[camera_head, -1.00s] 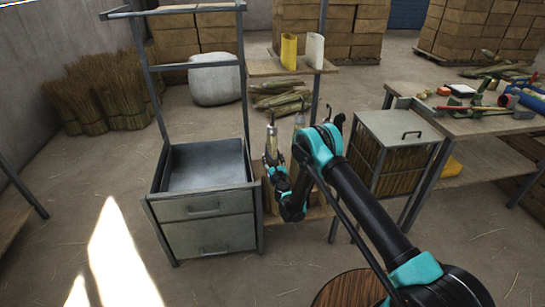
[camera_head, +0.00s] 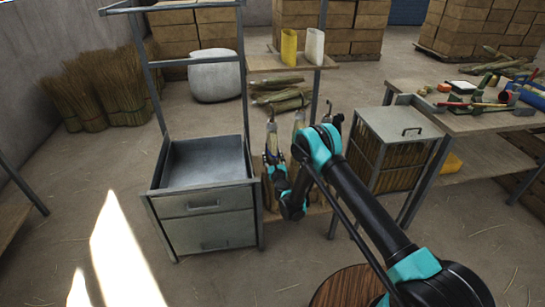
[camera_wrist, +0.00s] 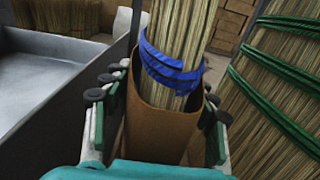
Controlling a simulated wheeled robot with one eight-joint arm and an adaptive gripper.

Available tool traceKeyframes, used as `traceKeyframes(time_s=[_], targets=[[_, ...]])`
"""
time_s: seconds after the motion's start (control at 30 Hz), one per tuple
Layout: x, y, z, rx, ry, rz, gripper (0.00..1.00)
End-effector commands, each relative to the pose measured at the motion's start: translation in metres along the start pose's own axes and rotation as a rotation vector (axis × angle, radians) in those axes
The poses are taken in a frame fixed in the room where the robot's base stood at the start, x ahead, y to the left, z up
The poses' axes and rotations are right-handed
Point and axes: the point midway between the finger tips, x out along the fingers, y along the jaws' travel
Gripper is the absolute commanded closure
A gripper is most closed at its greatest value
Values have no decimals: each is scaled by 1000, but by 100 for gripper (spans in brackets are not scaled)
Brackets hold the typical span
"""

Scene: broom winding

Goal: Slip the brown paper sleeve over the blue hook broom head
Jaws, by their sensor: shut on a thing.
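In the wrist view, my gripper (camera_wrist: 160,95) is shut on the brown paper sleeve (camera_wrist: 158,130), with a finger at each side of it. The blue hook broom head (camera_wrist: 177,70), straw with blue bands, stands in line with the sleeve's open far end. Its near end appears to be within the sleeve's mouth, with the lower blue band close to the rim. How deep it sits is hidden by the sleeve wall. In the head view my gripper (camera_head: 275,165) is beside the hanging broom heads, and the sleeve is mostly hidden.
A green-banded broom head (camera_wrist: 270,90) hangs close on the right in the wrist view. A metal tray (camera_head: 205,165) over drawers stands on the left. A slatted crate (camera_head: 395,150) and a tool table (camera_head: 470,120) are on the right.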

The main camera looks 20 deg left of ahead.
Motion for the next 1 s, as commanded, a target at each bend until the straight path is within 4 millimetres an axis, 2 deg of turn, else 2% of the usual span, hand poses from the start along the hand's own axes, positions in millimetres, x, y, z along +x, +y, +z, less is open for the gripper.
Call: traceKeyframes(time_s=[0.77, 0.8, 0.97, 1.0], targets=[[0, 0, -9, 0, 2, 0, 62], [0, 0, -9, 0, 2, 0, 39], [0, 0, -9, 0, 2, 0, 19], [0, 0, -9, 0, 2, 0, 18]])
